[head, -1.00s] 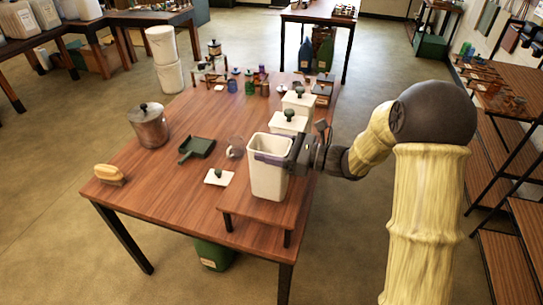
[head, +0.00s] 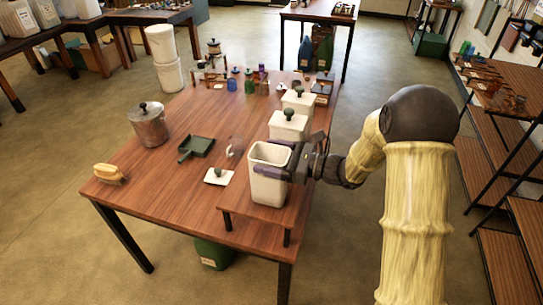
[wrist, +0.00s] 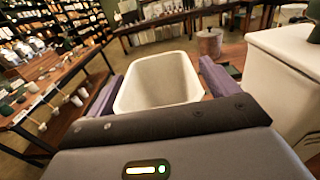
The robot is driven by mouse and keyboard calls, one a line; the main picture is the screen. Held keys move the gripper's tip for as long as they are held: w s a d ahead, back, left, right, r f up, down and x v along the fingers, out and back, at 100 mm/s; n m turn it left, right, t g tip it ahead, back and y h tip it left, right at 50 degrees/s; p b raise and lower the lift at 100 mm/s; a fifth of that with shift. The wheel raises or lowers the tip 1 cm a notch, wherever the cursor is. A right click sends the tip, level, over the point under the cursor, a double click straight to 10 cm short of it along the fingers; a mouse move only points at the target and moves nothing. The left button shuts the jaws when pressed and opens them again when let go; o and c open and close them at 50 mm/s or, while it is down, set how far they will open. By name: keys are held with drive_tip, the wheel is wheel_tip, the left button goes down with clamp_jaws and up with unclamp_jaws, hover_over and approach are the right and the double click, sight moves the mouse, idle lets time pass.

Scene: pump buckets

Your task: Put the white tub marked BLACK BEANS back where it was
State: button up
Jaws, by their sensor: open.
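An open white tub (head: 267,190) stands upright on the low wooden riser (head: 234,204) at the table's near right. Its lettering cannot be read. It also shows in the wrist view (wrist: 160,82), with a bare white inside. My gripper (head: 271,165) is open around the tub, with one purple finger on each side. In the wrist view, the gripper (wrist: 158,88) shows small gaps between fingers and tub walls. The far finger is mostly hidden in the head view. A white lid with a dark knob (head: 218,177) lies on the table left of the riser.
Two lidded white tubs (head: 288,125) (head: 298,102) stand in a row behind the open one. A clear glass item (head: 234,148), a green dustpan (head: 196,148), a metal canister (head: 149,125) and a brush (head: 109,173) are to the left. The front left tabletop is clear.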

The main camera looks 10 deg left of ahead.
drive_tip(key=shift+r, duration=0.15)
drive_tip(key=s+d+b, duration=0.1)
drive_tip(key=d+b, duration=0.1)
drive_tip(key=d, duration=0.9)
drive_tip(key=shift+s+d, duration=0.4)
drive_tip(key=s+d+f+n+g+h, duration=0.1)
drive_tip(key=s+f+n+g+h, duration=0.55)
drive_tip(key=s, duration=0.55)
drive_tip(key=s+d+f+n+t+h, duration=0.1)
drive_tip(key=s+d+n+t+h, duration=0.3)
drive_tip(key=d+n+h, duration=0.7)
drive_tip(key=shift+d+f+n+t, duration=0.15)
drive_tip(key=shift+d+n+t, duration=0.35)
drive_tip(key=shift+n+t, duration=0.65)
